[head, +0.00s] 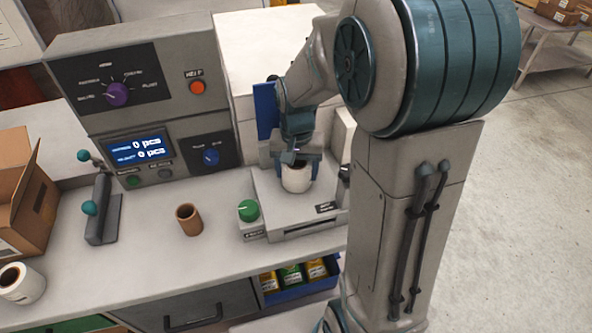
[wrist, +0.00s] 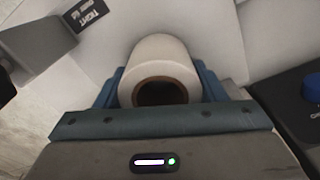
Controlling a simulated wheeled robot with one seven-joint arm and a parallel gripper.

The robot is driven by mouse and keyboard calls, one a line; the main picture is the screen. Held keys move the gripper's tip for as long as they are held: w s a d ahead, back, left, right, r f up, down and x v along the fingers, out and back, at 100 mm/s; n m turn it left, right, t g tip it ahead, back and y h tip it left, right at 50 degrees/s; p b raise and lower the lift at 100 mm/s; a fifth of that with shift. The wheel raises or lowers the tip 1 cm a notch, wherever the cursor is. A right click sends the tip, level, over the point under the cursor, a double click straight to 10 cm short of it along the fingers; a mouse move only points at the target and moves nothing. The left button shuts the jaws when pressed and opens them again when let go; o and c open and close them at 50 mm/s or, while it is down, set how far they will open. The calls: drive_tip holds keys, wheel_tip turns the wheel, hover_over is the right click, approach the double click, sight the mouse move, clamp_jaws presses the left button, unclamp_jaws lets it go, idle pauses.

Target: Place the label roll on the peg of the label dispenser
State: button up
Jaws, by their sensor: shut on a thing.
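My gripper (head: 297,165) is shut on a white label roll (head: 296,181), with its fingers on either side. The wrist view shows the roll (wrist: 161,57) between the blue-grey fingers (wrist: 160,85), its brown core open toward the camera. In the head view the roll is over the pale label dispenser (head: 270,192), which has a slot along its front. I cannot see the peg, and I cannot tell whether the roll touches the dispenser.
A second white roll (head: 31,289) lies at the counter's left front. A brown cup-like tube (head: 189,219) and a green button box (head: 250,230) stand left of the dispenser. A control panel (head: 140,100) rises behind. A cardboard box (head: 30,205) is far left.

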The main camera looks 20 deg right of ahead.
drive_tip(key=shift+f, duration=0.2)
drive_tip(key=o, duration=1.1)
drive_tip(key=shift+c, duration=0.2)
drive_tip(key=shift+r, duration=0.15)
wheel_tip(320, 180, up, 11)
drive_tip(key=s+f+n+t, duration=0.2)
drive_tip(key=s+n+t, duration=0.1)
drive_tip(key=s, duration=1.1)
drive_tip(key=shift+a+n, duration=0.15)
drive_tip(key=shift+n, duration=0.65)
